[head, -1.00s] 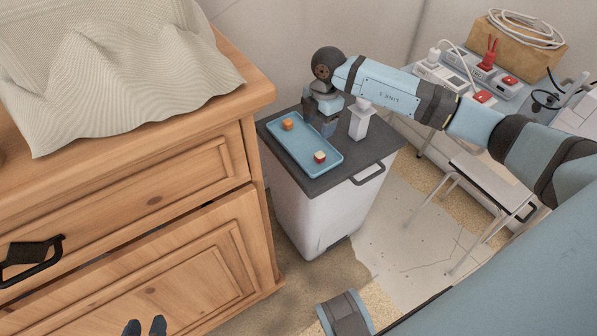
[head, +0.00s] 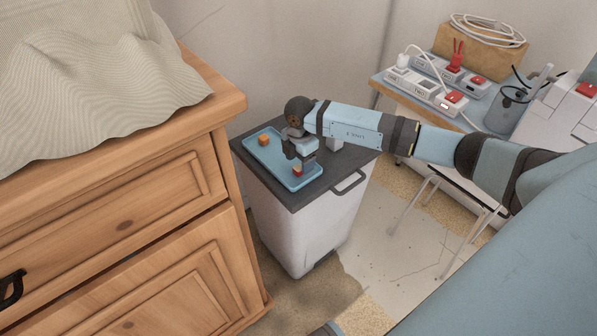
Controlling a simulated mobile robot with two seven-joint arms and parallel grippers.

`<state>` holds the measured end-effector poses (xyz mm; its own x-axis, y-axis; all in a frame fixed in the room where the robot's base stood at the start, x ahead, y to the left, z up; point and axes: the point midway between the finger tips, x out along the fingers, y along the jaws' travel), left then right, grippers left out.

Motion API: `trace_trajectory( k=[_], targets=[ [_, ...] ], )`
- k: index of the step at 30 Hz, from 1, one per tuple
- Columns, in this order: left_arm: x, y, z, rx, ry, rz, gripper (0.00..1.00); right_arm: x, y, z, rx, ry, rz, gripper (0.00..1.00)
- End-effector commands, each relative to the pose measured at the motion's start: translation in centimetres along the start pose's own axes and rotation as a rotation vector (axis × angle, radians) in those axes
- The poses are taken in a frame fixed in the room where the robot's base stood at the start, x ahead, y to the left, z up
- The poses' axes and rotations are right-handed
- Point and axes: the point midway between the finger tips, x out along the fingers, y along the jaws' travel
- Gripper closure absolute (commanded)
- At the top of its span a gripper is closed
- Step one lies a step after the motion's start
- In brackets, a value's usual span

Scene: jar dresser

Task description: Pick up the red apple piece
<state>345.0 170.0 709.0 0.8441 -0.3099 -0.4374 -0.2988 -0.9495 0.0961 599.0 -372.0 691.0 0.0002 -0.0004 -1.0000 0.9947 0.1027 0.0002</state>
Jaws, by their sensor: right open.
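The red apple piece (head: 298,171) is a small red and pale block near the front end of the blue tray (head: 259,160). It is partly hidden by my right gripper (head: 300,165), which points down right at it. The right gripper is open, and its fingers are at or just above the piece; I cannot tell whether they touch it. An orange piece (head: 264,140) lies at the far left end of the tray. My left gripper is out of view.
The tray lies on a dark-topped white bin (head: 300,235) with a front handle. A white object (head: 336,145) stands behind my right arm, mostly hidden. A wooden dresser (head: 190,185) with a striped cloth (head: 90,80) is at the left. A table with power strips (head: 430,90) stands behind at the right.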

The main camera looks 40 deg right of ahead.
Motion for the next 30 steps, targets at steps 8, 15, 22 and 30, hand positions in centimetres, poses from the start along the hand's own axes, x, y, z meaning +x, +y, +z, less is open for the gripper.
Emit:
trace_trajectory(
  k=[8,15,22,30],
  targets=[
    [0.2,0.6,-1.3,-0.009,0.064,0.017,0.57,2.9,-0.1,0.0,0.000,0.000,0.001,0.38],
    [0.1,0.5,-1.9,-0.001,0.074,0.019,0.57,2.8,-0.1,0.0,0.000,0.000,0.001,0.61],
    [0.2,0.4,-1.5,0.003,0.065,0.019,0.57,2.8,-0.1,0.0,0.000,0.000,0.001,0.91],
    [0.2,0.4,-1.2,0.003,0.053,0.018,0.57,2.0,0.0,0.1,0.000,0.000,0.003,0.91]
  ],
)
